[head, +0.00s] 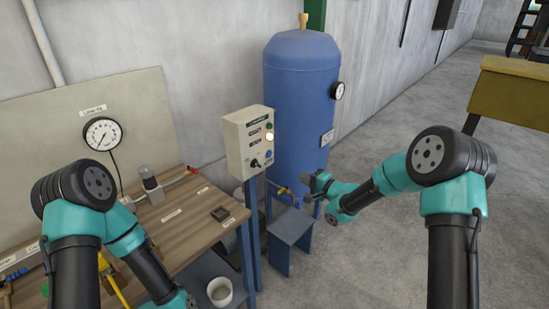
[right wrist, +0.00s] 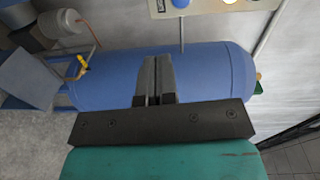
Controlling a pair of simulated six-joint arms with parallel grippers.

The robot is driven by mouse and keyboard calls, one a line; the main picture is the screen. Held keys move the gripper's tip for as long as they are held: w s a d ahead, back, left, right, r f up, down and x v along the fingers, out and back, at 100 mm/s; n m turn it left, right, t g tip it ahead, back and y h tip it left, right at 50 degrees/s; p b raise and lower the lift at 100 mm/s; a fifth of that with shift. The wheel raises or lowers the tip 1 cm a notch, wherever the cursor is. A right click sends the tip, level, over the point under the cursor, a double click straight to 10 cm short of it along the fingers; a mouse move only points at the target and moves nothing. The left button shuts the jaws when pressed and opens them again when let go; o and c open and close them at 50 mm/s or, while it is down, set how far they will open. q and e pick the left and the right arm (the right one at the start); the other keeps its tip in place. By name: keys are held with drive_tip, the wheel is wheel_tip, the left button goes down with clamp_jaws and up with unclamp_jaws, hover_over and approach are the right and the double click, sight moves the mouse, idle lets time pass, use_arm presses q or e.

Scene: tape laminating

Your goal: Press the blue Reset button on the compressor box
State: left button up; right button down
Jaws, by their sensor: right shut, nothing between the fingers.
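The beige compressor box (head: 236,146) stands on a blue post beside the tank in the head view. Its blue button (head: 268,154) is low on the right of the front face, below a lit pale lamp (head: 269,136) and a green button (head: 269,126). My right gripper (head: 307,188) is to the right of the box and lower, apart from it. In the right wrist view its fingers (right wrist: 155,80) are shut and empty, with the box's edge and the blue button (right wrist: 180,3) at the top border. My left gripper is out of view; only my left arm shows.
A blue tank (head: 300,95) with a gauge stands behind the box. A blue-grey stand (head: 290,227) is below my right gripper. A wooden bench (head: 185,220) with a small dark block (head: 220,214) is at left. Open floor lies right.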

sight(270, 154)
drive_tip(key=r, duration=0.2)
drive_tip(key=y, duration=0.1)
drive_tip(key=shift+w+a+r, duration=0.3)
drive_tip(key=shift+w+r, duration=0.1)
drive_tip(key=x, duration=1.4)
drive_tip(key=shift+w+d, duration=0.1)
drive_tip(key=shift+d, duration=0.05)
